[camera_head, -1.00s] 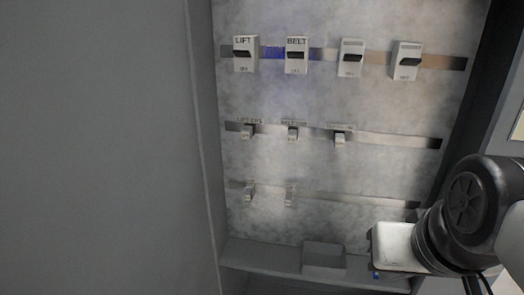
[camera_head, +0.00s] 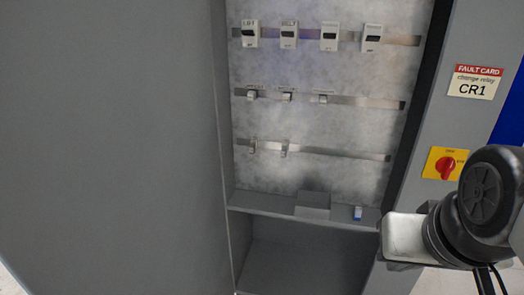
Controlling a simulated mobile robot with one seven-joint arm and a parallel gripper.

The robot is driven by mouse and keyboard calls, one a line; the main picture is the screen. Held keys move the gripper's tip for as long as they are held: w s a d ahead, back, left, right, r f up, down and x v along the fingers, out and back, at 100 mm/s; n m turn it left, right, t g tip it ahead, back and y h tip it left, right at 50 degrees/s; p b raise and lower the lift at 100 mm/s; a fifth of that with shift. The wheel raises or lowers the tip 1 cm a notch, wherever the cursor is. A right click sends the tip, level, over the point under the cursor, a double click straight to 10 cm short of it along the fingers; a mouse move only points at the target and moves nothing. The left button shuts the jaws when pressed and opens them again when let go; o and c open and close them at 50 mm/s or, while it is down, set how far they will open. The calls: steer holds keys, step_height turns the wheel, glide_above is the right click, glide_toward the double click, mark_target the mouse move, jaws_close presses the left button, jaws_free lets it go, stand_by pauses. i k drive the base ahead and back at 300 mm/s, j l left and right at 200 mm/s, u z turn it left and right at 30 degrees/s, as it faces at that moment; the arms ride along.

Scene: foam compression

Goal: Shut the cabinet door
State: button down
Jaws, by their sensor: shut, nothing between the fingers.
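The cabinet door (camera_head: 110,140) is the large plain grey panel filling the left side. It stands open, and its edge runs down beside the cabinet's opening. The cabinet (camera_head: 320,175) shows its lit interior with a mottled grey back panel. My gripper (camera_head: 403,237) is at the lower right, in front of the cabinet's right side and well apart from the door. Its pale body shows, its fingers are hard to make out, and it is shut with nothing held.
Switches labelled LIFT (camera_head: 250,34) and BELT (camera_head: 288,36) sit in the top row, with smaller parts on two rails below. A small blue and white piece (camera_head: 357,213) is on the ledge. A fault card (camera_head: 474,82) and a red rotary switch (camera_head: 446,167) are on the right frame.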

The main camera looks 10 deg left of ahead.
mark_target(110, 178)
steer(key=k+j, duration=0.1)
steer(key=k, duration=0.4)
steer(key=k+j, duration=0.1)
steer(key=k, duration=0.4)
steer(key=k+j, duration=0.15)
steer(key=j, duration=0.2)
steer(key=k+j, duration=0.1)
steer(key=j, duration=0.2)
steer(key=k+j, duration=0.15)
steer(key=j, duration=0.2)
steer(key=i+j, duration=0.1)
steer(key=j, duration=0.65)
steer(key=i+j, duration=0.1)
steer(key=j, duration=0.7)
steer(key=i+l, duration=0.1)
steer(key=l, duration=0.15)
steer(key=i+l, duration=0.15)
steer(key=l, duration=0.1)
